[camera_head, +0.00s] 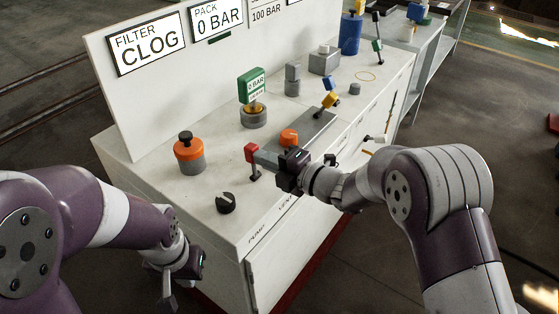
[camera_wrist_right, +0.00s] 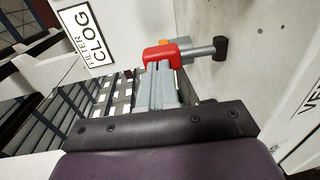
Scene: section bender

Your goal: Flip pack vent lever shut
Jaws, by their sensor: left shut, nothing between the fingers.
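The red-ended lever (camera_head: 251,152) stands on the white bench top, behind the front-edge label VENT. In the right wrist view its red end (camera_wrist_right: 161,56) lies at the fingertips, with a grey stem running right to a dark end. My right gripper (camera_head: 262,158) reaches in from the right, its grey fingers at or touching the red end. The fingers (camera_wrist_right: 160,72) look close together; whether they grip the lever is unclear. My left gripper (camera_head: 168,302) is shut and empty, low beside the bench's left front side.
A black knob (camera_head: 226,203) sits near the PUMP label. An orange-topped cylinder (camera_head: 189,153) stands behind it. A grey block (camera_head: 303,132) lies behind my right gripper. A white panel (camera_head: 120,90) carries FILTER CLOG and PACK signs.

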